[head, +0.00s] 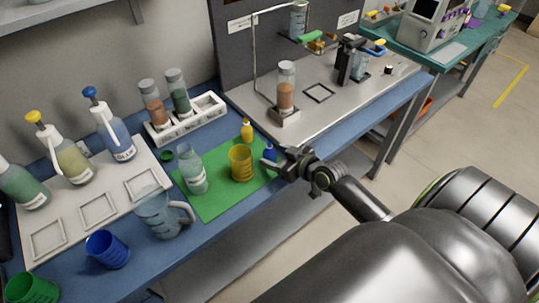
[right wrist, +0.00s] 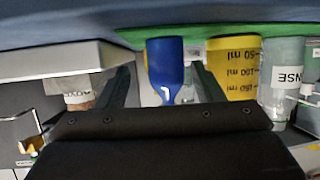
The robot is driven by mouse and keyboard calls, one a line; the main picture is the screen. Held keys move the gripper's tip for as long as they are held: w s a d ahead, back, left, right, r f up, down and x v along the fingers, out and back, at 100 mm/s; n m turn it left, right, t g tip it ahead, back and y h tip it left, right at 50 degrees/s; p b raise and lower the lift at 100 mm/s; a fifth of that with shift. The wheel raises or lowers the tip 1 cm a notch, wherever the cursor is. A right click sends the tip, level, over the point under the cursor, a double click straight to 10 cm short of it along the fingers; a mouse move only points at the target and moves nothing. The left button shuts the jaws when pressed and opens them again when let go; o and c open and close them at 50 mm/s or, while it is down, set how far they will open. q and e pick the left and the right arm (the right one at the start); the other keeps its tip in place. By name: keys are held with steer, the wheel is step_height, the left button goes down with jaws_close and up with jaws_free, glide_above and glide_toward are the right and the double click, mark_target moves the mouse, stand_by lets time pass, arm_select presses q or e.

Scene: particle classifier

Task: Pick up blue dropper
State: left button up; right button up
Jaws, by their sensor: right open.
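The blue dropper (head: 269,152) stands at the right edge of the green mat (head: 212,207). It also shows in the right wrist view (right wrist: 166,68), which is upside down. My right gripper (head: 278,160) is low over the table, right beside the dropper. In the right wrist view its fingers (right wrist: 160,72) are open, with the dropper seen between them; I cannot tell whether they touch it. The gripper partly hides the dropper in the head view. My left gripper is not in view.
A yellow measuring cup (head: 241,163) stands just left of the dropper, with a yellow dropper (head: 247,131) behind it and a rinse bottle (head: 191,169) further left. A clear pitcher (head: 160,214) stands at the front. A metal platform (head: 330,115) lies behind the gripper.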

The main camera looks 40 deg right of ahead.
mark_target(264, 153)
steer(key=x, duration=0.5)
steer(key=shift+s+a+f+p, duration=0.1)
steer(key=shift+s+a+p, duration=0.05)
steer(key=shift+a+p, duration=0.15)
steer(key=c, duration=1.1)
steer(key=shift+r, duration=0.2)
steer(key=shift+r+p, duration=0.45)
steer(key=shift+r, duration=4.35)
